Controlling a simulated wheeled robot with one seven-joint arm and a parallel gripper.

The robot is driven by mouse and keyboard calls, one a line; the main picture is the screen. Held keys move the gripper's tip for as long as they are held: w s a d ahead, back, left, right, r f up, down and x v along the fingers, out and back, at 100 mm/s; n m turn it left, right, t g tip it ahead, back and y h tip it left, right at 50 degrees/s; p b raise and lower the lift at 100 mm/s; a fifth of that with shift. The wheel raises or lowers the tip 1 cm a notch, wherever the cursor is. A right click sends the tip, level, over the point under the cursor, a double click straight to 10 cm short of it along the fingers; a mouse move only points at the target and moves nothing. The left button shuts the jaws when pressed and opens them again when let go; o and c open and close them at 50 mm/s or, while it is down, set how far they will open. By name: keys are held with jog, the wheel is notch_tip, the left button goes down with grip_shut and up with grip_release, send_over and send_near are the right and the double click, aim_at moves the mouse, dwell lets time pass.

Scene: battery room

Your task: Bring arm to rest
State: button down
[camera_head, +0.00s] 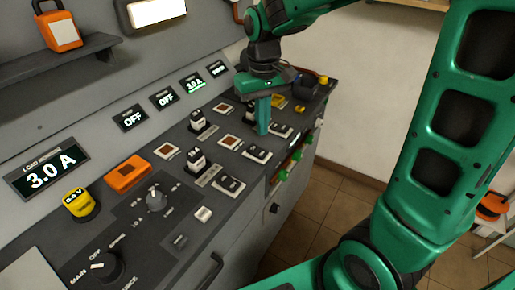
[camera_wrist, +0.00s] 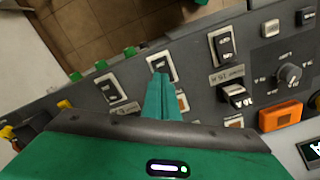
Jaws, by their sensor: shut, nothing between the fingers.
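My gripper (camera_head: 263,116) is shut and empty, its green fingers pointing down at the far part of the dark control panel (camera_head: 125,204). In the head view the fingertips are close to a black rocker switch (camera_head: 257,154); I cannot tell whether they touch it. In the wrist view the shut fingers (camera_wrist: 162,92) point at the panel, beside a rocker switch (camera_wrist: 161,66). My arm reaches over the panel from the right.
Small displays (camera_head: 133,117) reading OFF stand along the panel's back, with a 3.0 A display (camera_head: 47,172) at left. Rotary knobs, an orange block (camera_head: 127,175) and several rocker switches fill the panel. A shelf (camera_head: 55,58) holds an orange padlock-like item. Tiled floor (camera_head: 330,215) is free at right.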

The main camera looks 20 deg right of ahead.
jog(key=shift+r, duration=0.1)
dwell(0.4)
jog(key=s+d+m, duration=0.3)
jog(key=s+d, duration=0.6)
jog(key=s, duration=0.2)
jog(key=s+d+m, duration=0.4)
jog(key=s+d, duration=0.5)
jog(key=s, duration=0.3)
jog(key=shift+s+f+m, duration=0.25)
jog(key=shift+f+m, duration=0.05)
jog(key=shift+f, duration=0.15)
jog(key=shift+w+f, duration=0.25)
jog(key=shift+w, duration=0.4)
